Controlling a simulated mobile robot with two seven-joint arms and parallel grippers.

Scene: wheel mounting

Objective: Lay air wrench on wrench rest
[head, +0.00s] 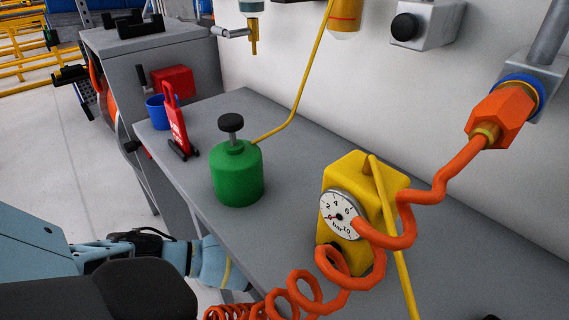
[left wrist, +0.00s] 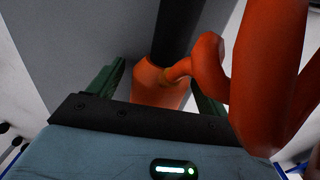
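In the left wrist view, an orange part with a black shaft or handle above it, probably the air wrench (left wrist: 157,88), lies between the two green fingers of my left gripper (left wrist: 158,72). My right gripper is not in view. I cannot make out the wrench rest for certain.
The orange coiled hose (head: 335,268) hangs from a wall fitting (head: 503,112) across the front right. The middle of the table is bare.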

